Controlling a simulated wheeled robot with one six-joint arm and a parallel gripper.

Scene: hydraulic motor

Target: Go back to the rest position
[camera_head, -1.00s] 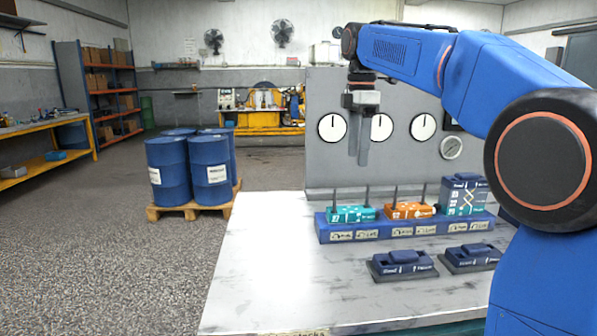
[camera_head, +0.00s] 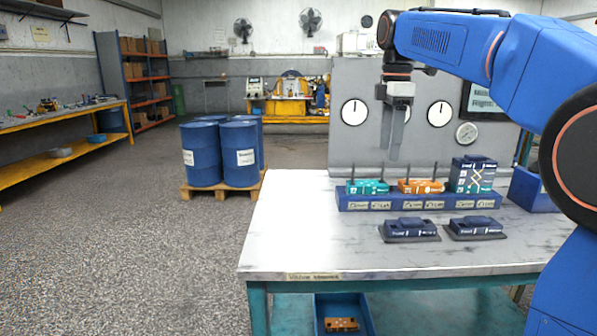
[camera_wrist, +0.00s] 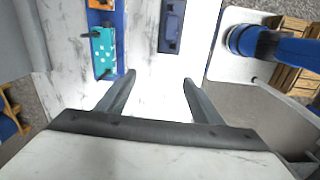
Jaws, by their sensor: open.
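My gripper (camera_head: 397,140) hangs fingers-down in front of the grey gauge panel, above the back of the table, and holds nothing. In the wrist view its two fingers (camera_wrist: 158,92) are spread apart with only the white tabletop between them. Below it in the head view, a blue rack (camera_head: 420,200) holds a teal block (camera_head: 368,187), an orange block (camera_head: 421,186) and a taller dark blue block (camera_head: 473,176). The teal block also shows in the wrist view (camera_wrist: 103,52). My gripper is apart from all of these.
Two dark blue parts (camera_head: 410,229) (camera_head: 476,227) lie on the white table (camera_head: 290,235) in front of the rack. A blue bin with an orange part (camera_head: 341,324) is under the table. Blue drums (camera_head: 201,155) stand on a pallet to the left. The tabletop's left side is clear.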

